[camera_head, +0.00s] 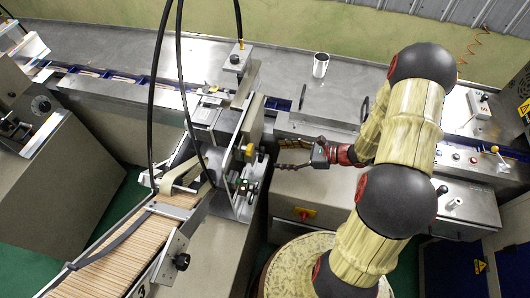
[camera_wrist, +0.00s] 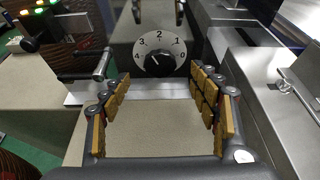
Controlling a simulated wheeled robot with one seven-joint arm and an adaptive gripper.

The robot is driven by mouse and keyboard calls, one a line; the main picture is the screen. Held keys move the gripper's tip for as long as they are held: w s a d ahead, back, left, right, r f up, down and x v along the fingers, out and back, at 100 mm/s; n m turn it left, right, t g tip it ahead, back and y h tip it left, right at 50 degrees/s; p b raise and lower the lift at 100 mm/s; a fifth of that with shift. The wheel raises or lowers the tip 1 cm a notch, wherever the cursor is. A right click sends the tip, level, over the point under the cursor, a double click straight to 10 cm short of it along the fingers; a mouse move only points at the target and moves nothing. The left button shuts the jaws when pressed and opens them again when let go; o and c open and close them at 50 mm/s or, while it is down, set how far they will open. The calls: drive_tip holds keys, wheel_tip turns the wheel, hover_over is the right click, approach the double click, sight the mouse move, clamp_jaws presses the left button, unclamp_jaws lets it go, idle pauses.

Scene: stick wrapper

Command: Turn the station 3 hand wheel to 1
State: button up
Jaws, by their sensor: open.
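In the wrist view, a round white dial (camera_wrist: 177,44) with black numbers from 0 to 4 has a black knob (camera_wrist: 160,66) at its centre. The knob's white mark points up and left, on the side of 3 and 4; the exact reading is too small to tell. My gripper (camera_wrist: 160,84) is open and empty, its padded fingers on either side below the dial and apart from it. In the head view my gripper (camera_head: 278,154) points left toward the station marked 3. The dial's face cannot be made out there.
A crank handle (camera_wrist: 103,65) stands left of the dial, near the left finger. Lit buttons (camera_head: 245,188) and a yellow knob (camera_head: 249,150) are on the station's side. A red switch (camera_head: 304,212) is below my gripper. A white cup (camera_head: 320,64) stands on the bench.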

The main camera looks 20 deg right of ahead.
sight(262, 155)
drive_tip(key=x, duration=0.7)
drive_tip(key=shift+w+a+f+b, duration=0.15)
drive_tip(key=shift+w+b, duration=0.05)
drive_tip(key=shift+b, duration=0.2)
drive_tip(key=shift+c, duration=0.2)
drive_tip(key=c, duration=1.1)
drive_tip(key=shift+c, duration=0.2)
